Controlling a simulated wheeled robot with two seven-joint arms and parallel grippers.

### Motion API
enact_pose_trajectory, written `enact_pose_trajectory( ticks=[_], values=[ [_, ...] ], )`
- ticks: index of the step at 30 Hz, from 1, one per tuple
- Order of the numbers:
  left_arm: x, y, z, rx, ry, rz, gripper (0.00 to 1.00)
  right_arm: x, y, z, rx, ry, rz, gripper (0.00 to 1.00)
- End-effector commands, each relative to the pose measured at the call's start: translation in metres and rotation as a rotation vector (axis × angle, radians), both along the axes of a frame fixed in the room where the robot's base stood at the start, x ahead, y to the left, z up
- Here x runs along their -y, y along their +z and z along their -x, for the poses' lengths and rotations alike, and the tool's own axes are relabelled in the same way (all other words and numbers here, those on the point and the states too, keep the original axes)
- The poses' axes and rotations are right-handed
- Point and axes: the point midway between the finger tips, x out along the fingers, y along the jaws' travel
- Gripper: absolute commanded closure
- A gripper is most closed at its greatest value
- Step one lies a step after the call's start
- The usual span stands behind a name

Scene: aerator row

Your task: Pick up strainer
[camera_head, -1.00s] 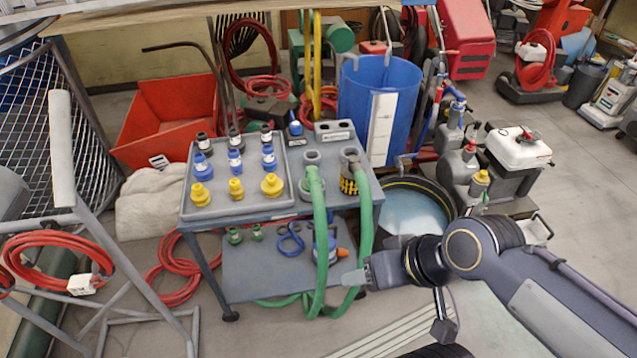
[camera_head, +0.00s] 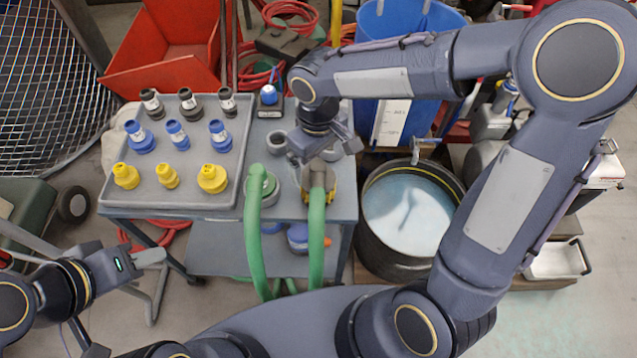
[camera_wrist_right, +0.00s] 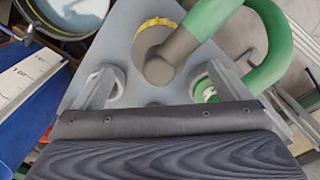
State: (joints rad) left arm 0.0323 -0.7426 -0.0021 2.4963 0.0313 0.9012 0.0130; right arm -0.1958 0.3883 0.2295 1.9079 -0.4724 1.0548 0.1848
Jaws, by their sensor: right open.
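No thing in view is plainly marked as the strainer. On the right part of the grey cart top stand a grey round cup (camera_head: 277,142), a second grey cup (camera_head: 332,151) partly hidden by my gripper, and a yellow-ringed fitting with a green hose, which shows in the right wrist view (camera_wrist_right: 156,35). My right gripper (camera_head: 325,145) is over this part of the cart, pointing down. In the wrist view its fingers (camera_wrist_right: 165,92) are apart, with grey rings near both fingers and nothing held. My left gripper (camera_head: 148,257) is low at the left, away from the cart; its opening is unclear.
A grey tray (camera_head: 195,200) of black, blue and yellow fittings fills the cart's left side. Green hoses (camera_head: 256,240) hang over the front edge. A round tub of water (camera_head: 385,245) and a blue barrel (camera_head: 440,18) stand right and behind. My right arm crosses above the tub.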

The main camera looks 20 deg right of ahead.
Motion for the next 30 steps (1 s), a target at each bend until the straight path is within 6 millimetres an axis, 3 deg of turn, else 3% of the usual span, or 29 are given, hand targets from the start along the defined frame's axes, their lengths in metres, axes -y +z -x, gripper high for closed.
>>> enact_pose_trajectory(
  ticks=[10, 20, 30],
  values=[
    [0.000, -0.002, 0.000, 0.000, 0.000, 0.000, 0.64, 0.002, -0.048, -0.002, -0.004, -0.002, 0.000, 0.04],
    [0.000, -0.002, 0.000, 0.000, 0.000, 0.000, 0.64, 0.002, -0.055, -0.003, 0.000, -0.002, -0.001, 0.04],
    [0.000, -0.002, 0.000, 0.000, 0.000, 0.000, 0.64, 0.002, -0.054, -0.003, 0.000, -0.002, -0.001, 0.49]
  ],
)
